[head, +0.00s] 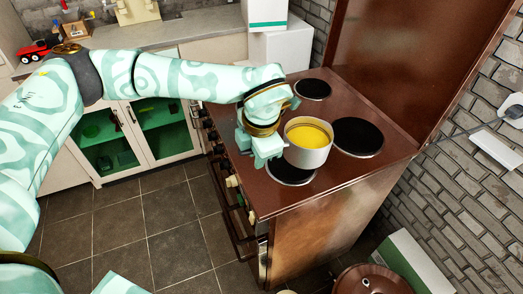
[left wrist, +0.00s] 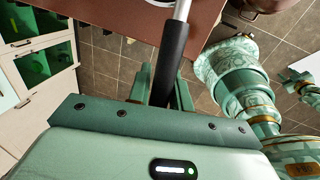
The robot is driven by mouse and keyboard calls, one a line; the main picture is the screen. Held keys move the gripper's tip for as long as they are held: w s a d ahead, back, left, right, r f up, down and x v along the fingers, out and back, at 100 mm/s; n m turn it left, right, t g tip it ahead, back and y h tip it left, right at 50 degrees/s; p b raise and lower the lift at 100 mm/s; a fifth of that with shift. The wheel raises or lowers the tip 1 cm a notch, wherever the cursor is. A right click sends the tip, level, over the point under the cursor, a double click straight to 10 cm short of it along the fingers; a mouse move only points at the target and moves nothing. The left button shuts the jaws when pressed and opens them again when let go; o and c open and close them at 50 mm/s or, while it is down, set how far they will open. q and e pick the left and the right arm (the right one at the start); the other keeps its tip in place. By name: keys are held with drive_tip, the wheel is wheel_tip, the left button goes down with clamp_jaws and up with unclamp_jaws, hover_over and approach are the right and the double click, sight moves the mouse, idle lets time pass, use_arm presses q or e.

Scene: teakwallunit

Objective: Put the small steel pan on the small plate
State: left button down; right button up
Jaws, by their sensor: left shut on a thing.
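The small steel pan (head: 322,155), with a yellow inside, is at the front of the brown stove top in the head view. It is over a black hot plate (head: 290,174), partly covering it; I cannot tell whether it touches. My left gripper (head: 264,146) is at the pan's left side, shut on its black handle (left wrist: 173,50), as the left wrist view shows. A small hot plate (head: 312,89) at the back left is bare. A larger hot plate (head: 357,137) to the right of the pan is bare too. No dinner plate shows.
The stove's tall brown lid (head: 405,65) stands open behind the top. Knobs and a rail line its front. A counter (head: 180,32) with a red toy truck (head: 32,51) is at the left. A brown pot (head: 370,280) is low at the bottom right.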

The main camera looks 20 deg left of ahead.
use_arm(q)
drive_tip(key=n, duration=0.2)
drive_tip(key=w+n, duration=0.1)
drive_tip(key=n, duration=0.1)
drive_tip(key=shift+d+g, duration=0.3)
drive_tip(key=shift+d, duration=0.1)
drive_tip(key=shift+r, duration=0.1)
drive_tip(key=shift+s+a+r+p, duration=0.1)
drive_tip(key=shift+s+p, duration=0.1)
drive_tip(key=shift+p, duration=0.15)
drive_tip(key=shift+f+b, duration=1.85)
drive_tip(key=shift+f, duration=2.75)
drive_tip(key=c, duration=1.2)
unclamp_jaws()
drive_tip(key=shift+s+f, duration=0.1)
